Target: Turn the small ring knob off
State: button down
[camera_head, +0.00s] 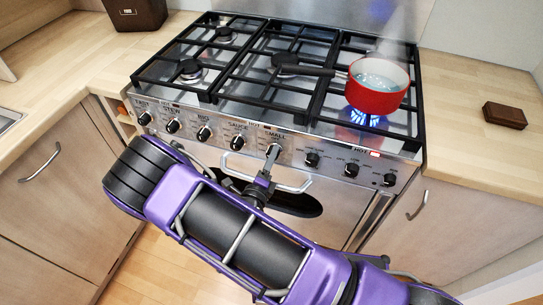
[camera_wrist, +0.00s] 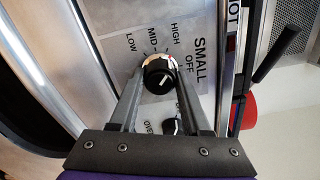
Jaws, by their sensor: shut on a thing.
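The small ring knob (camera_wrist: 158,78) is a round black knob with a white pointer mark, set in a panel labelled SMALL. Around it I read OFF, HIGH, MID and LOW. The mark slants across the knob face; I cannot tell exactly which label it points to. My gripper (camera_wrist: 160,74) has one finger on each side of the knob and is shut on it. In the head view my gripper (camera_head: 269,162) reaches the front panel just under the SMALL label, and it largely hides the knob.
A red pot (camera_head: 377,98) of liquid stands on the right burner over a blue flame (camera_head: 365,119). Its dark handle points left across the grates. Other black knobs (camera_head: 312,159) flank the gripped one. An oven door handle (camera_head: 285,184) runs just below. A brown box (camera_head: 505,115) lies on the right counter.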

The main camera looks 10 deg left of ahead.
jog(key=m, duration=0.4)
jog(key=shift+f+m, duration=0.1)
jog(key=shift+m, duration=0.2)
jog(key=m, duration=0.4)
jog(key=shift+m, duration=0.3)
jog(key=shift+c, duration=1.8)
grip_release()
jog(key=shift+s+a, duration=0.1)
jog(key=s+a, duration=0.2)
jog(key=s, duration=1.5)
jog(key=shift+a, duration=0.3)
jog(key=shift+b, duration=0.3)
